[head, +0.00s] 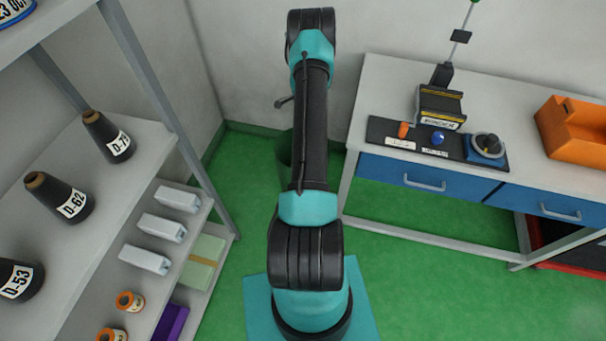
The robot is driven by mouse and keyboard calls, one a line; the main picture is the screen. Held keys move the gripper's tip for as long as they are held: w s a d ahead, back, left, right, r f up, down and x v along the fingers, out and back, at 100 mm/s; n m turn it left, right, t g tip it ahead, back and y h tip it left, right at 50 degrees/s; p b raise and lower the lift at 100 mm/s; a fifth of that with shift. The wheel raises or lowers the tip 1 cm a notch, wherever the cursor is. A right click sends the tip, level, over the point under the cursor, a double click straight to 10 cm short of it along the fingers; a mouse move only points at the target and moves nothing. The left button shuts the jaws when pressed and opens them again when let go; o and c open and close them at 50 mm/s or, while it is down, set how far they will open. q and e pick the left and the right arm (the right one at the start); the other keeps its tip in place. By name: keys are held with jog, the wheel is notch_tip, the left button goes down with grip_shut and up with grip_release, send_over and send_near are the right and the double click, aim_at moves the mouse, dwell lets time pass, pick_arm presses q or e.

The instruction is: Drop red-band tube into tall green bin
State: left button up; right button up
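A dark green bin (284,152) stands on the floor against the back wall, just left of a teal and black arm in the middle of the head view. The arm hides much of the bin, so I cannot see into it. I cannot make out a tube with a red band anywhere. Neither of my grippers shows in this view.
Left, shelves (150,142) hold dark cones (106,137), white boxes (162,228) and orange rolls (130,301). Right, a workbench (375,87) carries a black device (440,106), a control panel (385,127) and an orange bin (575,130). Green floor (420,290) is clear at the lower right.

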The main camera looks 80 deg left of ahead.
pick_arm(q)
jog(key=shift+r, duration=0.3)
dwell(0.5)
